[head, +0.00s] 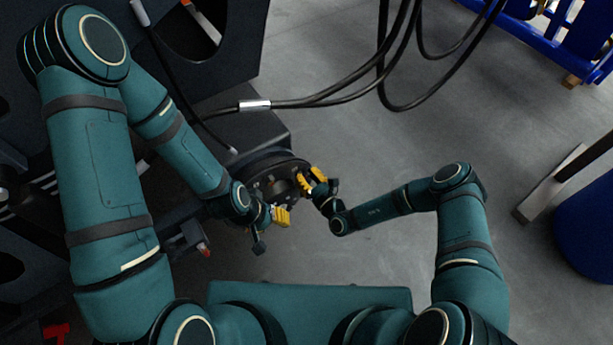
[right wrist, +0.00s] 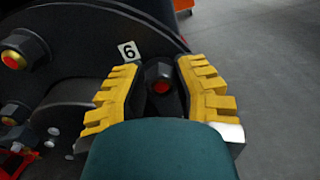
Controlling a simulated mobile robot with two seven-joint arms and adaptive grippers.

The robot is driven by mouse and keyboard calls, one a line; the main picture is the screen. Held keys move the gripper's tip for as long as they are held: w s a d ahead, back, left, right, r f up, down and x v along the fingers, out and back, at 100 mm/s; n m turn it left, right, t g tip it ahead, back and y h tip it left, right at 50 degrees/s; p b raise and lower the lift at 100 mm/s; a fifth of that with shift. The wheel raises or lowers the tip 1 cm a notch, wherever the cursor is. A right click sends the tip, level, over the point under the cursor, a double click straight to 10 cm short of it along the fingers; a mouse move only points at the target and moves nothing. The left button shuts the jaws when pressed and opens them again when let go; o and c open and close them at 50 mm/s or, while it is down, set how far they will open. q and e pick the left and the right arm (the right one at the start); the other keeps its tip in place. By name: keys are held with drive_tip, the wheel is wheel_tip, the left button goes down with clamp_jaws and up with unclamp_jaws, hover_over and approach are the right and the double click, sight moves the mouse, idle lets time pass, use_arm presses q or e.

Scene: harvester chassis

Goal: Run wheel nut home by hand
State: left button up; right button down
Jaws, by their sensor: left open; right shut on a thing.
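The round dark wheel hub (head: 272,182) is at the end of the dark chassis in the head view. My right gripper (head: 311,180) is at the hub's right edge, its yellow fingers against the hub face. In the right wrist view its fingers stand on both sides of a dark wheel nut (right wrist: 161,76) with a reddish centre, and it is shut on this nut beside a white label marked 6 (right wrist: 128,52). My left gripper (head: 279,216) is open just below the hub, with nothing visible in it. How far the nut is threaded is hidden.
Another nut with an orange stud tip (right wrist: 20,52) is at the left of the hub face. Black hoses (head: 320,100) hang above the hub. A blue rack (head: 570,40) stands at the top right and a blue bin (head: 590,230) at the right.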

drive_tip(key=shift+d+f+m+b, duration=0.1)
drive_tip(key=shift+f+m+b, duration=0.2)
drive_tip(key=shift+m, duration=0.6)
drive_tip(key=shift+r+m, duration=0.1)
drive_tip(key=shift+m, duration=0.6)
drive_tip(key=m, duration=0.2)
drive_tip(key=shift+w+m, duration=0.1)
drive_tip(key=shift+m, duration=0.3)
drive_tip(key=m, duration=0.4)
drive_tip(key=shift+w+d, duration=0.1)
drive_tip(key=shift+w, duration=0.05)
drive_tip(key=c, duration=0.7)
unclamp_jaws()
drive_tip(key=shift+c, duration=0.2)
drive_tip(key=shift+c, duration=0.4)
